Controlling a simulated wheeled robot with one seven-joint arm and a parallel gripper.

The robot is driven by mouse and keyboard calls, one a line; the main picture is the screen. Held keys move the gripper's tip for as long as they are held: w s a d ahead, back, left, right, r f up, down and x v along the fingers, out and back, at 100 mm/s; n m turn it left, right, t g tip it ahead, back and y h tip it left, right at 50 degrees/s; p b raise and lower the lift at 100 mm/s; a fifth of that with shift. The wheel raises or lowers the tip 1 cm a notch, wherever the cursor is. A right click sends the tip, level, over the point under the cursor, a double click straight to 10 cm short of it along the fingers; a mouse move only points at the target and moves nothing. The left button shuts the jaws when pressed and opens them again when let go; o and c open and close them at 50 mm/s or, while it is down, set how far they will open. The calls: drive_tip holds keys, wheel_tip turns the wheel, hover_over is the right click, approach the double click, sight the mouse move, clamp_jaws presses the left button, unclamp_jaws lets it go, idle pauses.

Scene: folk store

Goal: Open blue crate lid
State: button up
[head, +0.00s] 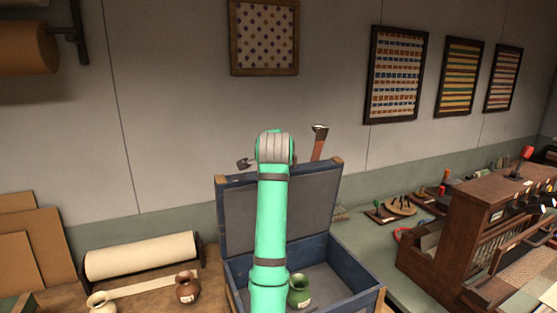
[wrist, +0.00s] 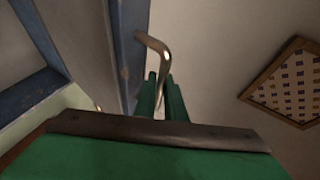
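The blue crate (head: 345,272) stands on the counter in the head view, partly behind my arm. Its lid (head: 314,215) is raised, about upright at the back of the crate, with its grey inner face toward me. In the wrist view the lid's blue edge (wrist: 127,50) runs down the left of the middle, and a curved metal handle (wrist: 153,43) sticks out from it. My gripper (wrist: 161,95) has its green fingers close together on either side of the handle's bar.
A green vase (head: 299,290) is inside the crate. A brown vase (head: 187,286), a cream vase (head: 102,303) and a paper roll (head: 140,256) are to the left. A wooden loom-like stand (head: 455,225) is at the right. The wall is close behind the lid.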

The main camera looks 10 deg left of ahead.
drive_tip(key=o, duration=0.4)
drive_tip(key=shift+w+d, duration=0.1)
drive_tip(key=shift+d, duration=0.2)
drive_tip(key=shift+a, duration=0.1)
drive_tip(key=shift+a, duration=0.1)
drive_tip(key=v, duration=1.1)
drive_tip(key=shift+w, duration=0.1)
